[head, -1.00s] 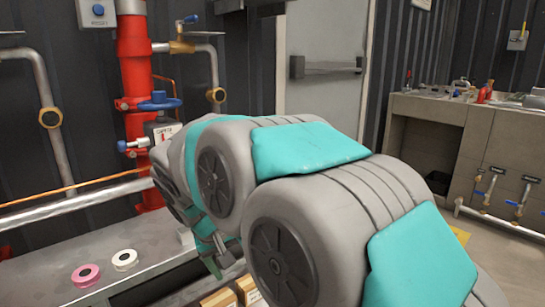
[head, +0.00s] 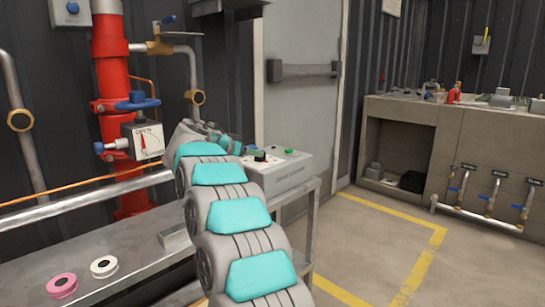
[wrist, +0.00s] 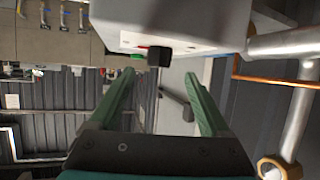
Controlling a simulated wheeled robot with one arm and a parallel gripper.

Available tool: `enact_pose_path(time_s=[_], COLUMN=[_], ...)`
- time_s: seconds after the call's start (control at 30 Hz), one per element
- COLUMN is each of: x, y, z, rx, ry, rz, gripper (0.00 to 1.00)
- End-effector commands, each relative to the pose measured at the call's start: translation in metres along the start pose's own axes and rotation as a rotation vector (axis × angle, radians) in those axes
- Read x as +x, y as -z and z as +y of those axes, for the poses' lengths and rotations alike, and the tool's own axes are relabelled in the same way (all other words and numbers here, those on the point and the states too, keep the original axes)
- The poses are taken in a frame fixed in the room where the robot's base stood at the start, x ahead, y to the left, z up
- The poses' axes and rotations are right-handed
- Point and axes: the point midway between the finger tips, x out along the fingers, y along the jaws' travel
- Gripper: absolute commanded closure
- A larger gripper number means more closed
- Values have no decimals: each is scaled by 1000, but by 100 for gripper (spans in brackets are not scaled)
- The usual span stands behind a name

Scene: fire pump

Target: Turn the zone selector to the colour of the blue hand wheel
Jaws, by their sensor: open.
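The zone selector box (head: 284,172) is a light grey box on the bench end, with a dark knob (head: 260,156) and a green button (head: 289,151) on top. In the wrist view the box (wrist: 170,22) hangs upside down at the top, with the black knob (wrist: 158,56) and red and green marks beside it. My gripper (wrist: 159,75) is open and empty; the knob shows between its fingertips, apparently apart from them.
A pink roll (head: 62,286) and a white roll (head: 104,267) lie on the bench. A concrete counter (head: 400,115) stands at right; the floor before it is clear.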

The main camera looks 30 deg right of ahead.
Motion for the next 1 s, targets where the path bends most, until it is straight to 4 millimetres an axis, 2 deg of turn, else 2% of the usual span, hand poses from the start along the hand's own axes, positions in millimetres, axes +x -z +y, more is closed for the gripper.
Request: enact_pose_path(time_s=[0.27, 0.7, 1.0], x=[13, 69, 81], y=[4, 5, 5], z=[-3, -2, -2], rx=[16, 14, 15], ry=[-4, -5, -3], rz=[17, 16, 17], gripper=[19, 19, 19])
